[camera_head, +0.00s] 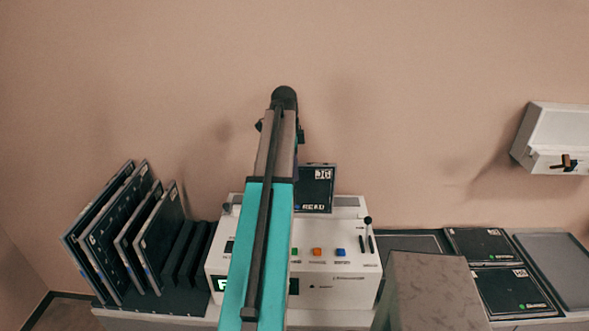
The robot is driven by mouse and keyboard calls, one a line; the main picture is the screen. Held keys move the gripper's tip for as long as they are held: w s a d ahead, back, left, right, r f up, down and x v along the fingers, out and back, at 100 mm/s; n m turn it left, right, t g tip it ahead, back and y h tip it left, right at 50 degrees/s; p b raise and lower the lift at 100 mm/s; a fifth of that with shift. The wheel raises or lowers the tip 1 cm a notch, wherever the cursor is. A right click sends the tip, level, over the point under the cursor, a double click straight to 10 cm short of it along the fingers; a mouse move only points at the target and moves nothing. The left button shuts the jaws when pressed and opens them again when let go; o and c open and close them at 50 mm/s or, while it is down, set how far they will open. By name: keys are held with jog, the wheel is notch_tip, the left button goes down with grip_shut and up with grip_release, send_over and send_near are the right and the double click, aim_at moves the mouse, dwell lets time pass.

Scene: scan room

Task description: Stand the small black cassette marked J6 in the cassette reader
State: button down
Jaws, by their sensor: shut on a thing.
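The small black cassette marked J6 (316,186) is upright at the back of the white cassette reader (340,262), with its pale label at the upper right. Its left side is hidden behind my arm. I cannot tell whether its lower edge is inside the reader's slot or just above it. My arm rises through the middle of the view and covers part of the reader. Only small dark parts of my wrist show beside the arm, above the cassette. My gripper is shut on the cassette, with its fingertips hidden.
A dark rack (170,296) at left holds several upright dark panels. The reader's front has coloured buttons, and a lever (369,232) stands at its right. Dark flat cassettes (512,292) and a grey tray (560,268) lie at right. A white box (556,138) is on the wall.

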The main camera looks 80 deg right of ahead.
jog(key=shift+f+b, duration=2.15)
jog(key=shift+f, duration=3.55)
jog(key=c, duration=1.7)
grip_release()
jog(key=shift+w+a+r+b, duration=0.1)
jog(key=shift+w+r+b, duration=0.35)
jog(key=shift+r, duration=1.85)
jog(key=shift+w+d+r+b, duration=0.1)
jog(key=shift+r+b, duration=0.7)
jog(key=shift+r, duration=1.45)
jog(key=shift+w+a+r+b, duration=0.1)
jog(key=shift+w+r+b, duration=0.35)
jog(key=shift+r, duration=1.85)
jog(key=shift+s, duration=0.15)
